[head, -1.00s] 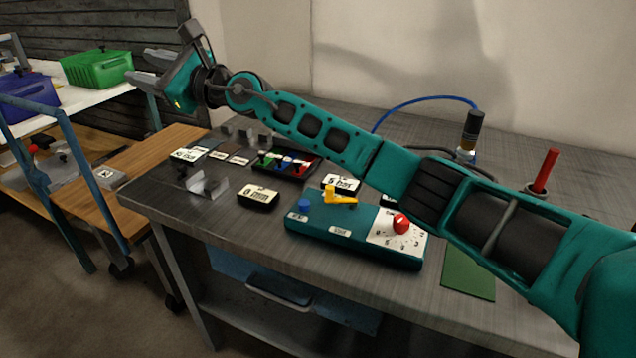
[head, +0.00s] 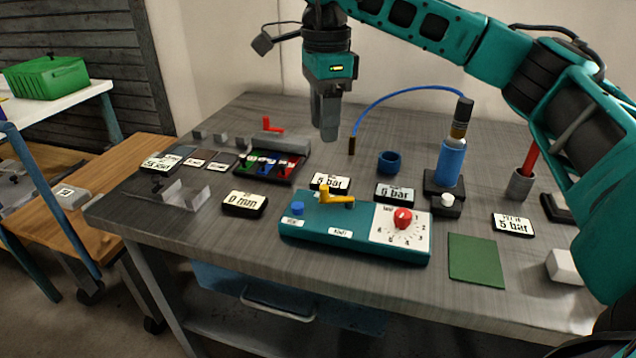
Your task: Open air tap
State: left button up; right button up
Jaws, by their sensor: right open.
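A yellow lever (head: 335,197) sits on top of a teal control box (head: 325,225), its arm pointing right. The box also carries a blue button (head: 297,208) and a red knob (head: 402,218) on a white dial. A red handle (head: 268,125) stands behind, by a grey metal bar; I cannot tell which of the two is the air tap. My right gripper (head: 328,135) points down, open and empty, above the table behind the teal box. It is apart from both the lever and the handle. My left gripper is out of view.
A blue hose (head: 400,92) arches from a blue bottle-like cylinder (head: 450,160) to beside my right gripper. Small displays (head: 245,204), a tray of coloured parts (head: 272,165) and a blue cup (head: 388,162) stand around. A green mat (head: 475,260) lies front right.

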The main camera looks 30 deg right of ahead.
aim_at(324, 187)
notch_tip(324, 187, down, 13)
jog(key=shift+r+b, duration=0.1)
jog(key=shift+b, duration=1.05)
grip_shut()
